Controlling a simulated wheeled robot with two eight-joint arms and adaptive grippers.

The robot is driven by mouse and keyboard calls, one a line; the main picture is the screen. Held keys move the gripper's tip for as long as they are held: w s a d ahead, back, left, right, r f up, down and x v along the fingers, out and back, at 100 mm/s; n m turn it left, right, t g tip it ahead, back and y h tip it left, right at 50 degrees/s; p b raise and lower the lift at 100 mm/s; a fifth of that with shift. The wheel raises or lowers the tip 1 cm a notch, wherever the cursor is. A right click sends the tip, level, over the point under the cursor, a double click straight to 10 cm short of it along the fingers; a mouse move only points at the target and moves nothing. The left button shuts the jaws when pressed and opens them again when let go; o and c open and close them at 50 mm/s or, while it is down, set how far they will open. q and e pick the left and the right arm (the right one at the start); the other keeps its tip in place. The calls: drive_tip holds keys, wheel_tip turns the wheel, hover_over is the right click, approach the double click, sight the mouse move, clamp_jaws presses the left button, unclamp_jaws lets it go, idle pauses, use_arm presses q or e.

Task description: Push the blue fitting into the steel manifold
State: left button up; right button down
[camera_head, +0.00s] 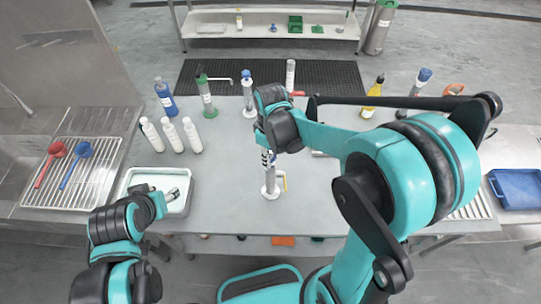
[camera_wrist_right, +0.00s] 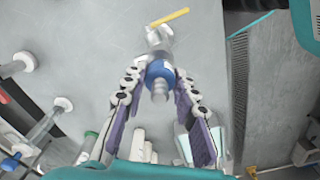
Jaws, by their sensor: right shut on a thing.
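The steel manifold (camera_head: 269,188) stands upright on the grey table, with a yellow lever (camera_head: 284,181) at its side. My right gripper (camera_head: 268,156) is directly over its top and points down. In the right wrist view the blue fitting (camera_wrist_right: 159,71), with a grey ribbed end, is between the fingertips of my right gripper (camera_wrist_right: 157,76), which is shut on it. The fitting lines up with the manifold behind it (camera_wrist_right: 156,38); whether it is seated cannot be told. My left gripper (camera_head: 172,192) is over the white tray; its fingers are too small to read.
White bottles (camera_head: 171,134) and a blue bottle (camera_head: 165,96) stand at the left. A green-topped device (camera_head: 206,95) and a blue-topped one (camera_head: 248,96) stand behind. The white tray (camera_head: 176,207) is at front left. A yellow bottle (camera_head: 374,92) stands at the right.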

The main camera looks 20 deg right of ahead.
drive_tip(key=shift+f+b, duration=1.25)
drive_tip(key=shift+f, duration=0.3)
drive_tip(key=c, duration=1.1)
unclamp_jaws()
drive_tip(key=shift+r, duration=0.1)
wheel_tip(320, 180, up, 12)
drive_tip(key=s+d+f+m+t+b, duration=0.1)
drive_tip(key=s+f+m+t+b, duration=0.1)
drive_tip(key=s+f+m+b, duration=0.1)
drive_tip(key=s+d+f+m+t+b, duration=0.2)
drive_tip(key=s+f+m+b, duration=0.1)
drive_tip(key=s+f, duration=0.1)
drive_tip(key=s+d+f+m+t+b, duration=0.1)
drive_tip(key=s+f+m+t+b, duration=0.1)
drive_tip(key=s+f+t+b, duration=0.1)
drive_tip(key=shift+s+d+f+m+b, duration=0.1)
drive_tip(key=shift+d+f+m+b, duration=0.15)
drive_tip(key=shift+f, duration=0.25)
drive_tip(key=shift+s+d+f+m+b, duration=0.1)
drive_tip(key=shift+f+m+b, duration=0.1)
drive_tip(key=shift+f, duration=0.3)
